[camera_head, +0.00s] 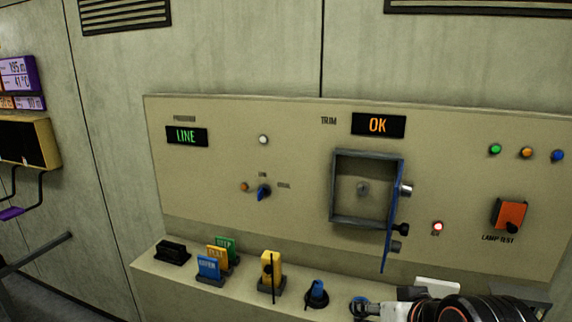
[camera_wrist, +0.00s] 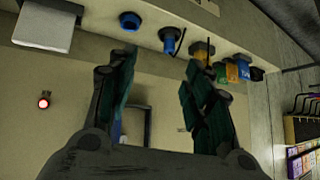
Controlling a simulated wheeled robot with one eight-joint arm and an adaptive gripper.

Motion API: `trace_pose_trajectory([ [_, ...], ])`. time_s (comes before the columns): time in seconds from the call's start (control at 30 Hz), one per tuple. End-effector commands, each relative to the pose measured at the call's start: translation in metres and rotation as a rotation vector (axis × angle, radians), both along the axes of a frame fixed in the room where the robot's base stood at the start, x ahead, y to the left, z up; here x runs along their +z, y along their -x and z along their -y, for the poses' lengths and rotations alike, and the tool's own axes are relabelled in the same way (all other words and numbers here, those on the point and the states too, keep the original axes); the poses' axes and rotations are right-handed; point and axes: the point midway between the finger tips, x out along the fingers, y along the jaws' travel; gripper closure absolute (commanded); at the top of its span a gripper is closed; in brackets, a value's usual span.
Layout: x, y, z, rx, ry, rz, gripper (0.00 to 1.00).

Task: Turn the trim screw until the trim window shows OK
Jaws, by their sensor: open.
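My arm's end shows at the bottom right of the head view, below the recess and apart from the screw. In the wrist view the fingers hide part of the panel, and I cannot make out the screw there.
A ledge below the panel holds colored blocks (camera_head: 209,268), a yellow switch (camera_head: 270,270), a blue knob (camera_head: 317,292) and a white box (camera_head: 437,285). A lit red lamp (camera_head: 438,227) and an orange lamp-test switch (camera_head: 509,215) are to the right.

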Motion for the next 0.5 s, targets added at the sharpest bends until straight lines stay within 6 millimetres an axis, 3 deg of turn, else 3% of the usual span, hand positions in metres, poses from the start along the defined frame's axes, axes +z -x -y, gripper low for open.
trace_pose_trajectory([
  [0.1,-0.015,0.027,0.024,-0.021,0.089,-0.095,0.54],
  [0.2,-0.02,0.038,0.033,-0.031,0.123,-0.133,0.54],
  [0.5,-0.021,0.04,0.035,-0.033,0.132,-0.143,0.54],
])
